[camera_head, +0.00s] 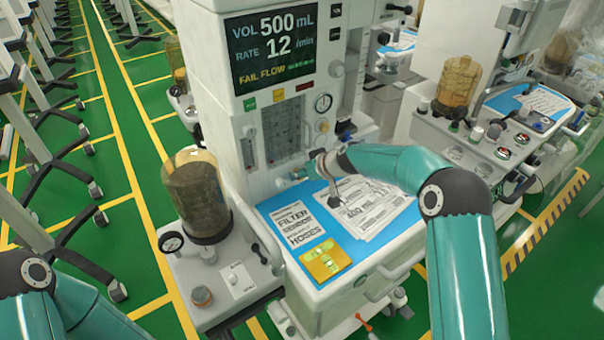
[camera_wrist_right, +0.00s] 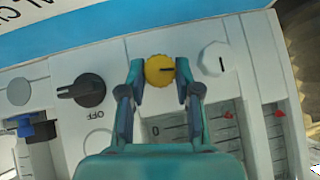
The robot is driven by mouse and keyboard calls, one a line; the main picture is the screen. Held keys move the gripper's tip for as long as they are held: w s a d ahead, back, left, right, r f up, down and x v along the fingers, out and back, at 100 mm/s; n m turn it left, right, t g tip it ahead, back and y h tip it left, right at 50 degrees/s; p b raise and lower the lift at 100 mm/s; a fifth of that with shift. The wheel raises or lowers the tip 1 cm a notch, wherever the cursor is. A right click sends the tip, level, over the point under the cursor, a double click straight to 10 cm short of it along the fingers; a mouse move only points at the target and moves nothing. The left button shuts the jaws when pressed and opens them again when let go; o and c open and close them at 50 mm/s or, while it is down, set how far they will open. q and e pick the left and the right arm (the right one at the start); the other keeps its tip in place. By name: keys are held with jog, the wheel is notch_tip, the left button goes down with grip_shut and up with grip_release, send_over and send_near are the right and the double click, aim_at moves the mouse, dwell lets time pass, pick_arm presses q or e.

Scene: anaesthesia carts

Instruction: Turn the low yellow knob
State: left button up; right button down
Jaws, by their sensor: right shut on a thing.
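In the right wrist view the yellow knob (camera_wrist_right: 159,70) sits between the two fingers of my right gripper (camera_wrist_right: 160,80), which is shut on it.
A black knob (camera_wrist_right: 88,90) marked OFF and a white knob (camera_wrist_right: 214,59) flank the yellow knob. A blue work surface (camera_head: 330,262) with papers (camera_head: 365,210) lies below my right arm. An amber canister (camera_head: 197,195) stands to the left.

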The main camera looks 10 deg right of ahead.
jog(key=shift+d+f+b, duration=0.1)
jog(key=shift+f+b, duration=0.15)
jog(key=shift+b, duration=0.4)
jog(key=y+b, duration=0.1)
jog(key=b, duration=0.1)
jog(key=m+y+b, duration=0.1)
jog(key=b, duration=0.2)
jog(key=m+g+y+b, duration=0.1)
jog(key=b, duration=0.1)
jog(key=shift+w+d+f+y, duration=0.2)
jog(key=shift+d+y, duration=0.05)
jog(key=shift+y, duration=0.05)
jog(key=shift+d+m+y+b, duration=0.15)
jog(key=shift+m+y+b, duration=0.45)
jog(key=shift+y+b, duration=0.4)
jog(key=m+y+b, duration=0.1)
jog(key=m+y, duration=0.1)
jog(key=shift+d+f+y, duration=0.1)
jog(key=shift+f+y, duration=0.05)
jog(key=shift+y, duration=0.25)
jog(key=shift+f+m+y+b, duration=0.2)
jog(key=shift+m+y+b, duration=0.55)
jog(key=shift+b, duration=0.25)
jog(key=shift+m+y+b, duration=0.75)
jog(key=shift+y+b, duration=0.1)
